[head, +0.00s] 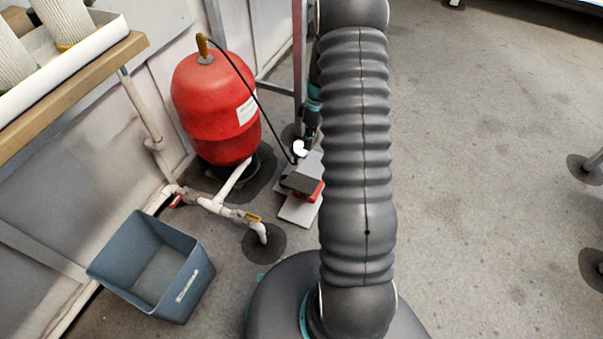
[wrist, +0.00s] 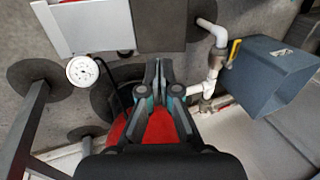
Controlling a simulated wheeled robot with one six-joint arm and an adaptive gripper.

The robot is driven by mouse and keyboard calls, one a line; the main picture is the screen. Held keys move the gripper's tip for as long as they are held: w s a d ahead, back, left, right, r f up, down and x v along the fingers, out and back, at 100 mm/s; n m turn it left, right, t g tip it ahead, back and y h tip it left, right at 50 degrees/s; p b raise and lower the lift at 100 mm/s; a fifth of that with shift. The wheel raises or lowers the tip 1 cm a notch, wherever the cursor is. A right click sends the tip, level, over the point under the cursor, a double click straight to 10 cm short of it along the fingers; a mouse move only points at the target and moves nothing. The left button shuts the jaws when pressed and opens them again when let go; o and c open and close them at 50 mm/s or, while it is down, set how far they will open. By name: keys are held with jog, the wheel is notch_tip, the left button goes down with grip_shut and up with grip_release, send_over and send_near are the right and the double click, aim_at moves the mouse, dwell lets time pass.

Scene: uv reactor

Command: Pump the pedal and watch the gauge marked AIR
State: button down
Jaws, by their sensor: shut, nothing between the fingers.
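The foot pump sits on the floor beside the red tank (head: 215,108), with a dark grey pedal (head: 301,183) over a light base plate. In the wrist view the pedal (wrist: 161,25) is at the top centre, just beyond my fingertips. The round white gauge (head: 300,148) stands at the pump's tank-side end; its face (wrist: 82,70) shows in the wrist view, but its marking and needle are too small to read. My gripper (wrist: 157,66) is shut and empty, pointing down, apart from the pedal in that view. In the head view my arm partly hides the pump.
A black hose (head: 262,105) runs from the tank top towards the pump. White pipes with a yellow-handled valve (head: 248,217) and a blue-grey bin (head: 153,267) lie nearby. A metal post (head: 299,60) stands close to my gripper. Open floor (head: 490,180) is on the right.

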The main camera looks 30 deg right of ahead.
aim_at(301, 184)
jog(key=shift+r+g, duration=0.3)
jog(key=shift+r, duration=0.3)
jog(key=b+x, duration=0.1)
jog(key=x, duration=1.3)
